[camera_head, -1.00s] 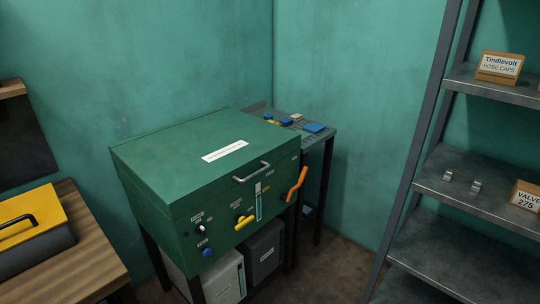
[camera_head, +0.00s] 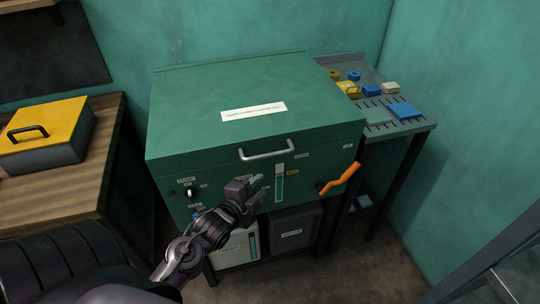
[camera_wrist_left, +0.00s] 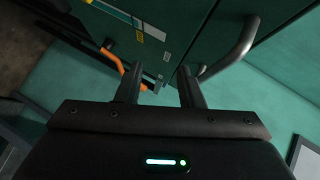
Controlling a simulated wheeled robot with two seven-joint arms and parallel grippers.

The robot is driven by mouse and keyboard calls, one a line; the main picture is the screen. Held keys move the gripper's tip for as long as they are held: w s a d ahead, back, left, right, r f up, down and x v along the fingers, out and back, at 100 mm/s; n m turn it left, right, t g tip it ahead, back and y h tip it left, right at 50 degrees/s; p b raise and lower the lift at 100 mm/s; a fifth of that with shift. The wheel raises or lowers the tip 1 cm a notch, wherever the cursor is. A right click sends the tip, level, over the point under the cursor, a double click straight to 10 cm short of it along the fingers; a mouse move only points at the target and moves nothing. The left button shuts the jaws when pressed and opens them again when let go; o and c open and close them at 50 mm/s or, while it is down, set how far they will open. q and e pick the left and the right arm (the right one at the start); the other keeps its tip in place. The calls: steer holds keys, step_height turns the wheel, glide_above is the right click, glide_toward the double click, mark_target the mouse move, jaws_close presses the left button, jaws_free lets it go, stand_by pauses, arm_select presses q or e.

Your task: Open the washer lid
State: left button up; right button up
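The green washer (camera_head: 250,165) stands in the middle of the head view with its lid (camera_head: 240,90) closed. A grey bar handle (camera_head: 267,151) runs along the lid's front edge; it also shows in the left wrist view (camera_wrist_left: 238,48). My left gripper (camera_head: 257,186) is in front of the washer's front panel, a little below and left of the handle. In the left wrist view its two fingers (camera_wrist_left: 160,85) stand apart with nothing between them, and the handle is to their upper right. My right gripper is not in view.
An orange lever (camera_head: 340,178) sticks out from the washer's front right. A drain table (camera_head: 415,126) with small blue and yellow parts adjoins on the right. A wooden bench (camera_head: 85,185) with a yellow-lidded box (camera_head: 45,130) stands left. Shelving edges the lower right.

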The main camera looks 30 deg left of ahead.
arm_select(q)
steer(key=m+t, duration=0.1)
steer(key=m, duration=0.1)
glide_toward(270, 155)
steer(key=w+f, duration=0.2)
steer(key=shift+w+a+r+t, duration=0.2)
steer(key=shift+w, duration=0.15)
steer(key=shift+w+a+r+t, duration=0.15)
steer(key=shift+w+t, duration=0.05)
steer(key=shift+w, duration=0.2)
steer(key=w, duration=0.2)
steer(key=w+p, duration=0.1)
steer(key=w, duration=0.1)
steer(key=w+f, duration=0.1)
steer(key=w, duration=0.1)
steer(key=shift+w+a+f+p, duration=0.1)
steer(key=shift+w+a+p, duration=0.05)
steer(key=shift+w+p, duration=0.15)
jaws_close()
